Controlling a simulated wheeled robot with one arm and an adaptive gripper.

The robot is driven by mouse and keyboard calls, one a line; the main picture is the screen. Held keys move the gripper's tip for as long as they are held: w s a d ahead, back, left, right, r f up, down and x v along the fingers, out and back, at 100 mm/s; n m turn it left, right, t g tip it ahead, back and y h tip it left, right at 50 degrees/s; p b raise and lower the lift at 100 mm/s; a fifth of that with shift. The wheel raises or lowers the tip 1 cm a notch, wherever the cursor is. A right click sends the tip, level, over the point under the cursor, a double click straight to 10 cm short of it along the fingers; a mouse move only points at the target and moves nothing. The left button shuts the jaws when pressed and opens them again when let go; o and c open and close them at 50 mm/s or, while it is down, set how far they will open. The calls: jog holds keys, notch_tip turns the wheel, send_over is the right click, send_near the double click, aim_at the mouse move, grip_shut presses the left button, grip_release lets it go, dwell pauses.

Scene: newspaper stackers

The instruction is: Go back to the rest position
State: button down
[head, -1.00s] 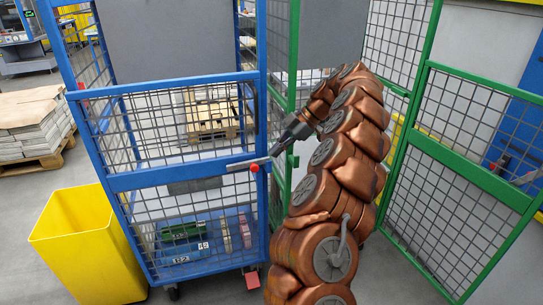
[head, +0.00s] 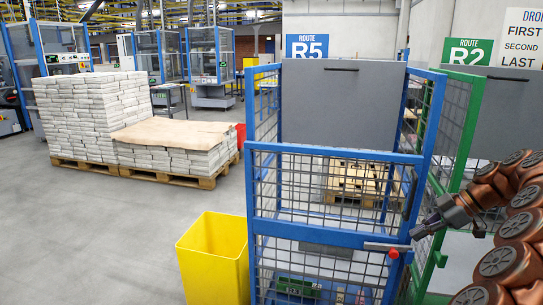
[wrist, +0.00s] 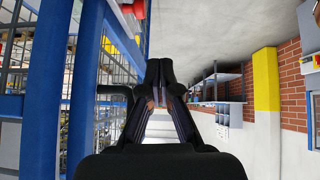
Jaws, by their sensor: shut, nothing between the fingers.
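My gripper (head: 416,235) is in the head view at the right, beside the right edge of the blue cage trolley (head: 330,154). It is shut and empty, and in the wrist view its two dark fingers (wrist: 160,72) meet at the tips. The blue mesh front of the trolley is shut, with a grey latch bar and a red knob (head: 394,253) just below my gripper. My arm comes in from the right edge of the picture, partly cut off.
A yellow bin (head: 213,262) stands left of the trolley. A green cage (head: 462,130) stands close on the right, behind my arm. Newspaper stacks (head: 90,112) sit on pallets at the left. The grey floor (head: 90,240) at the front left is clear.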

jog(key=s+a+r+m+g, duration=0.1)
jog(key=s+a, duration=0.2)
jog(key=a, duration=0.4)
jog(key=s+a+r+m+g+h, duration=0.1)
jog(key=s+a, duration=0.1)
jog(key=a, duration=0.4)
jog(key=s+a+r+m+g, duration=0.1)
jog(key=s+a+g, duration=0.15)
jog(key=a, duration=0.45)
jog(key=s+a+f+m+h, duration=0.1)
jog(key=s+a+m, duration=0.15)
jog(key=s, duration=0.35)
jog(key=s+a+f+m+h, duration=0.1)
jog(key=s+a+f+h, duration=0.1)
jog(key=s+a, duration=0.3)
jog(key=s+d+f+m+g+h, duration=0.15)
jog(key=s+f+m, duration=0.25)
jog(key=s, duration=0.6)
jog(key=s+d+f+m+h, duration=0.25)
jog(key=s+f+m, duration=0.2)
jog(key=s, duration=0.55)
notch_tip(320, 180, up, 17)
jog(key=w+t+p, duration=0.1)
jog(key=p, duration=1.4)
jog(key=shift+f, duration=0.2)
